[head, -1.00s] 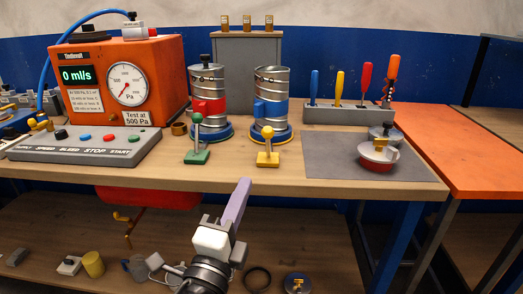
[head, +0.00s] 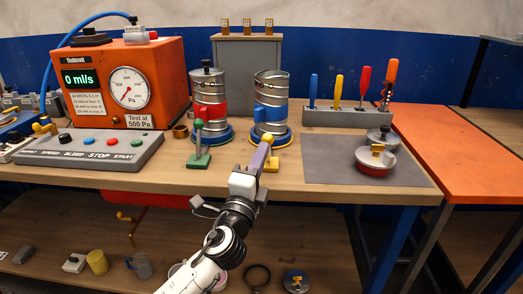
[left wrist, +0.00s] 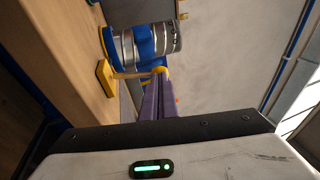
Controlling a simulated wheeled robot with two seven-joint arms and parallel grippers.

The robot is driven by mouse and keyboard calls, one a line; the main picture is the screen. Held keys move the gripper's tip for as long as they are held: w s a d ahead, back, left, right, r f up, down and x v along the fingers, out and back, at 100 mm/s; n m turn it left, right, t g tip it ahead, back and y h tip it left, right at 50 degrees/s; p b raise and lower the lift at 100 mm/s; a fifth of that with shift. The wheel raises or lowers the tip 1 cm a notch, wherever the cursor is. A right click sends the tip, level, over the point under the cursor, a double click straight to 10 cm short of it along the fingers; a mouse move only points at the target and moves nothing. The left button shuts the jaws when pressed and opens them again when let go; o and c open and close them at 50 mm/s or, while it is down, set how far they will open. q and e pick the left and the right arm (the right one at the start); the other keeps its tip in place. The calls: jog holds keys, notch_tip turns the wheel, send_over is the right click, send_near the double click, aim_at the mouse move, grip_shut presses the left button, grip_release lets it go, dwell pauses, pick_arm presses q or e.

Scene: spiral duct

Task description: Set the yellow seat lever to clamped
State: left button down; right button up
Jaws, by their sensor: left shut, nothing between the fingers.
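The yellow seat lever (head: 271,163) stands on the table in front of the silver duct piece with the blue band (head: 270,100), which sits in a blue and yellow seat (head: 282,138). Its stem looks roughly upright, with a yellow ball knob on top. In the left wrist view the knob (left wrist: 161,70) is right at my purple fingertips. My left gripper (head: 262,150) is shut, with nothing between its fingers, and partly covers the lever in the head view. I cannot tell whether it touches the knob. My right gripper is not in view.
A green lever (head: 199,158) stands to the left, before the red-banded duct piece (head: 208,95). A control panel (head: 90,150) and orange tester (head: 125,85) are farther left. A grey mat (head: 330,172) with a round part (head: 376,160) lies right.

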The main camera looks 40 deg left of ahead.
pick_arm(q)
jog(key=shift+w, duration=0.2)
jog(key=shift+r, duration=0.2)
jog(key=shift+w+a+r+p, duration=0.5)
jog(key=shift+w+r+p, duration=0.2)
jog(key=shift+r, duration=0.15)
jog(key=w, duration=0.1)
jog(key=a+r, duration=0.1)
jog(key=w+p, duration=0.1)
jog(key=shift+w+a+r, duration=0.3)
jog(key=shift+w+r, duration=0.05)
jog(key=shift+a+f+x, duration=0.15)
jog(key=shift+a+x, duration=0.05)
jog(key=shift+x, duration=0.9)
jog(key=shift+a+f+x, duration=0.15)
jog(key=shift+a+x, duration=0.05)
jog(key=shift+x, duration=0.9)
jog(key=shift+r, duration=0.1)
